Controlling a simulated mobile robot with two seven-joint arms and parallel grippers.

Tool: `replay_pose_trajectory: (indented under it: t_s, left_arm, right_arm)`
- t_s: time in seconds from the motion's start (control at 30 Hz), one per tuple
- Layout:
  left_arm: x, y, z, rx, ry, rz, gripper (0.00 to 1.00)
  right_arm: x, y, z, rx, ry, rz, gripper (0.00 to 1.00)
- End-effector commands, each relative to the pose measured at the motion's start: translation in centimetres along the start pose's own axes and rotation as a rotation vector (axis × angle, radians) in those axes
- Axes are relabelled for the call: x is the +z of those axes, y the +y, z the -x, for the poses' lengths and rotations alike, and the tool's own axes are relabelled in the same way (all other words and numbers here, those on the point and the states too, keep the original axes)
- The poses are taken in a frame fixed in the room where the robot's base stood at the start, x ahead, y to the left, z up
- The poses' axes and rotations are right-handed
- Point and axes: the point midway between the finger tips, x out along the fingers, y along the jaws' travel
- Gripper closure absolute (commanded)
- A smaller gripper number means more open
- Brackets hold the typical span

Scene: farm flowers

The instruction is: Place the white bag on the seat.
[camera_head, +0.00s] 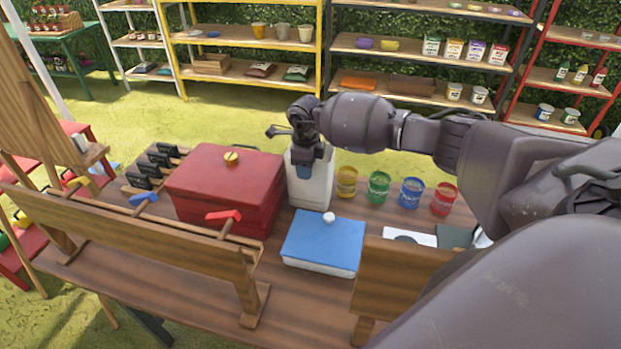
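A white upright object (309,190), which may be the white bag, is on the brown table between a red box and a row of colored jars. My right gripper (304,171) reaches in from the right and points down at its top. A finger overlaps the near side of the white object. I cannot tell whether the fingers are closed on it. Red seat-like surfaces (22,248) show at the left edge; I cannot tell which is the seat. My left gripper is not in view.
A wooden rack (130,235) and a wooden panel (393,277) rise at the front. Shelves (245,70) stand behind the grass.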

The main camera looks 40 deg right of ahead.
Motion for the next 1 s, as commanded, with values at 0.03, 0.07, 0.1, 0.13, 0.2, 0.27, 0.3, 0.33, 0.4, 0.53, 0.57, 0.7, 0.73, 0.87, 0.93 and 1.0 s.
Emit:
replay_pose_trajectory:
  t_s: [0.03,0.07,0.1,0.13,0.2,0.27,0.3,0.33,0.4,0.53,0.57,0.7,0.73,0.87,0.93,1.0]
  left_arm:
    - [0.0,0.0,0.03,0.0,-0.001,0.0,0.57]
    - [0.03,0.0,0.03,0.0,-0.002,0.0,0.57]
    - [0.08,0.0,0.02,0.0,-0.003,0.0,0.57]
    - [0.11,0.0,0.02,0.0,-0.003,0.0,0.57]
    - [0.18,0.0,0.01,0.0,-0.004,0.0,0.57]
    - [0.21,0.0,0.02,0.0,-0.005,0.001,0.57]
    - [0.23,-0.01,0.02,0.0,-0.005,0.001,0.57]
    - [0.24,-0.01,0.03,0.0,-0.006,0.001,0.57]
    - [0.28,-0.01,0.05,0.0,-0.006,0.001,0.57]
    - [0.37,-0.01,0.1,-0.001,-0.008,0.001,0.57]
    - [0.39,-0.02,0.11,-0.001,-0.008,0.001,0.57]
    - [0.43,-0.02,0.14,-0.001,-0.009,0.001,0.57]
    - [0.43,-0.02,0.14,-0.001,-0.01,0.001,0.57]
    - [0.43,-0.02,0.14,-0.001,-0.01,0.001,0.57]
    - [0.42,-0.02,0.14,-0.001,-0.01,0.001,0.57]
    - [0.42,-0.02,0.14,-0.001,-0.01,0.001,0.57]
  right_arm:
    - [0.01,0.04,-0.44,0.002,0.0,-0.001,0.66]
    - [0.0,0.03,-0.62,0.002,0.0,0.0,0.66]
    - [-0.01,0.02,-0.79,0.001,0.0,0.0,0.66]
    - [-0.02,0.01,-0.88,0.001,0.0,0.0,0.66]
    - [-0.03,0.0,-0.96,0.0,0.0,0.0,0.66]
    - [-0.03,0.0,-0.96,0.0,0.0,0.0,0.66]
    - [-0.03,0.0,-0.96,0.0,0.0,0.0,0.66]
    - [-0.03,0.0,-0.96,0.0,0.0,0.0,0.66]
    - [-0.03,0.0,-0.95,0.0,0.0,0.0,0.74]
    - [-0.03,0.0,-0.94,0.0,0.0,0.0,0.94]
    - [-0.03,0.0,-0.94,0.0,0.0,0.0,0.98]
    - [-0.03,0.01,-0.95,0.0,0.0,0.0,1.0]
    - [-0.03,0.02,-0.95,0.001,0.0,0.0,1.0]
    - [-0.03,0.03,-0.96,0.001,0.0,0.0,1.0]
    - [-0.03,0.05,-0.98,0.001,0.001,0.0,1.0]
    - [-0.03,0.05,-0.94,0.001,0.001,0.0,1.0]
